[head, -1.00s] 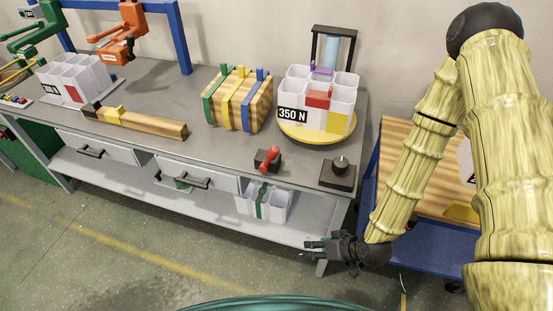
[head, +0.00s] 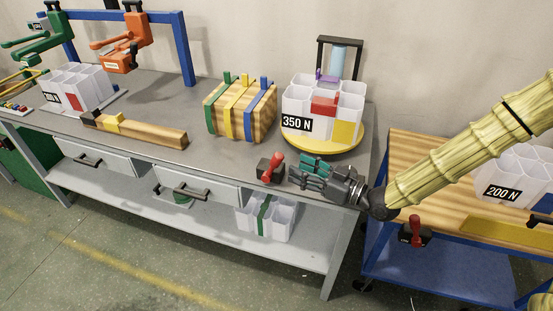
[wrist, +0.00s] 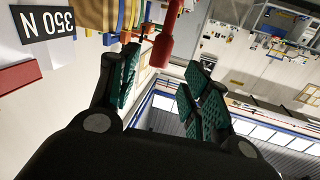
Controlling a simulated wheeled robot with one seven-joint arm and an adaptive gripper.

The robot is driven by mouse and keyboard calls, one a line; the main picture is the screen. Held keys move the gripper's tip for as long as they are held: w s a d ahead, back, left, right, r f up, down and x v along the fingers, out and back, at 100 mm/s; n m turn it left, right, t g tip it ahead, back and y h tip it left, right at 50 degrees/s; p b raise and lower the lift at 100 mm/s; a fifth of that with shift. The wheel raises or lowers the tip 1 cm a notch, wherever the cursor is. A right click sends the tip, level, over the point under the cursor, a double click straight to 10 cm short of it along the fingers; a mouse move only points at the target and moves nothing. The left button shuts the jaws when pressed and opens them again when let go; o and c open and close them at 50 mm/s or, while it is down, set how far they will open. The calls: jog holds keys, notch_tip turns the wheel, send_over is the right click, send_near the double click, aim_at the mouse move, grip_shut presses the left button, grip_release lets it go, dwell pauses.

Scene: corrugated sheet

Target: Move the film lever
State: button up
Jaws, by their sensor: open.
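A red lever (head: 275,164) stands on a small black base at the front edge of the grey bench, left of my gripper. A second red lever (head: 416,228) is on the front of the blue cart; I cannot read which lever is for film. My gripper (head: 308,174) is open and empty, with its green-padded fingers pointing left, close to the bench lever. In the wrist view the red lever (wrist: 165,42) shows just beyond the gap of my open fingers (wrist: 162,78). I cannot tell whether they touch it.
A yellow turntable (head: 345,140) with white bins marked 350 N stands behind my gripper. A strapped wooden block (head: 240,108) stands to its left. The blue cart (head: 440,270) with a wooden top is at the right.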

aim_at(276, 159)
jog(key=p+x, duration=0.1)
jog(key=x, duration=0.7)
jog(key=shift+w+a, duration=0.1)
jog(key=shift+a, duration=0.1)
grip_shut()
